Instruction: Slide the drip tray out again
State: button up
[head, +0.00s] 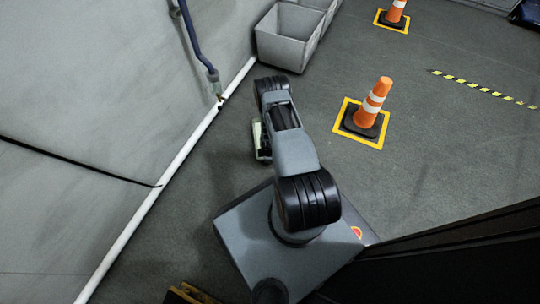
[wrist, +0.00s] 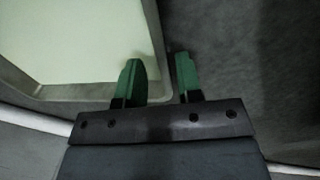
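The drip tray (wrist: 70,45) fills the upper left of the wrist view. It has a pale yellow-green floor and a grey raised rim (wrist: 155,40). My gripper (wrist: 158,62) has two green fingers, one over the tray's inner side and one outside the rim. The rim runs between them near a tray corner. The fingers stand apart, and I see no clear contact with the rim. In the head view only a pale sliver of the tray (head: 257,138) shows beside my arm's end; the rest is hidden by my arm.
A white pipe (head: 170,175) runs along the foot of the grey wall at left. Grey bins (head: 288,38) stand beyond my arm. An orange cone (head: 373,100) stands on a yellow-edged square at right, with another farther back (head: 394,14). Floor between is clear.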

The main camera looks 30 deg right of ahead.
notch_tip(320, 180, up, 6)
jog(key=p, duration=0.4)
jog(key=shift+s+a+r, duration=0.15)
jog(key=shift+s, duration=0.05)
jog(key=shift+r, duration=0.2)
